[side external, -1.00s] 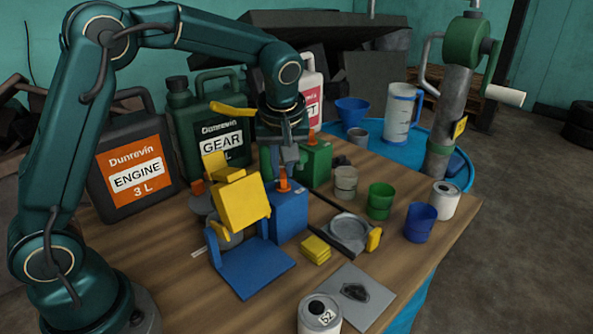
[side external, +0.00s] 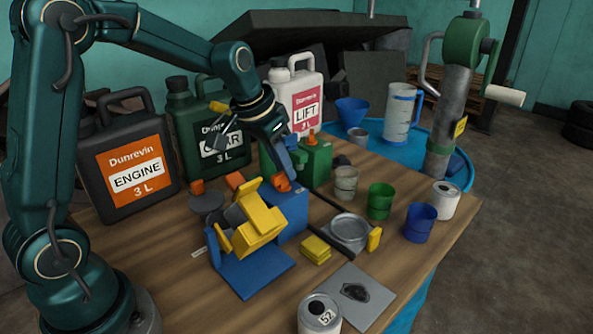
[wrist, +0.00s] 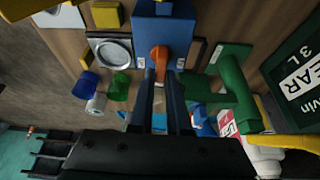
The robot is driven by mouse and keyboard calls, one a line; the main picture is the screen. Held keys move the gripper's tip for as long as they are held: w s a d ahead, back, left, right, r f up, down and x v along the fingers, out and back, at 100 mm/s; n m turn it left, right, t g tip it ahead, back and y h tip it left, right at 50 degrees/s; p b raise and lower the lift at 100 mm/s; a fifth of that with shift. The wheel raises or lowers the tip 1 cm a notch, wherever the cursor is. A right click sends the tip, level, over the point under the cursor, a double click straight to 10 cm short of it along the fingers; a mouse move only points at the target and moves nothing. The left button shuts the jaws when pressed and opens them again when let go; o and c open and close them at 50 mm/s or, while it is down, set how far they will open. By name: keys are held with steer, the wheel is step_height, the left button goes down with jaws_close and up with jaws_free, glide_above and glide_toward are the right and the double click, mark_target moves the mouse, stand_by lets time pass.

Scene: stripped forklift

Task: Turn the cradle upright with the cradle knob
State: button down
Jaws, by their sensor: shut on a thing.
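The yellow cradle (side external: 255,226) stands tilted on a blue L-shaped base (side external: 250,272) at the front left of the bench in the side view. Beside it is a blue box (side external: 291,213) with an orange knob (side external: 281,185) on top, which I take as the cradle knob. My gripper (side external: 280,173) reaches down to the box at a slant and is shut on this knob. In the wrist view the orange knob (wrist: 160,55) sits between the tips of my gripper (wrist: 160,74), with the blue box (wrist: 165,28) beyond. The fingers partly hide the knob.
A green box (side external: 317,160) with its own orange knob stands close behind. Large Engine (side external: 135,165), Gear (side external: 185,125) and Lift (side external: 303,90) jugs line the back. Cups, a round grey dish (side external: 349,230) and yellow blocks (side external: 316,250) lie to the right.

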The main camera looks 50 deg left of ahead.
steer(key=m+h, duration=0.1)
steer(key=m, duration=0.1)
steer(key=m+h, duration=0.1)
steer(key=m, duration=0.2)
steer(key=shift+r+m+g, duration=0.1)
steer(key=shift+m+g, duration=0.2)
steer(key=m+h, duration=0.1)
steer(key=m, duration=0.2)
steer(key=m+g, duration=0.1)
steer(key=m, duration=0.1)
steer(key=shift+d+m+g+h, duration=0.1)
steer(key=shift+m+g+h, duration=0.2)
steer(key=shift+m+h, duration=0.1)
steer(key=c, duration=0.9)
jaws_free()
steer(key=shift+v, duration=2.55)
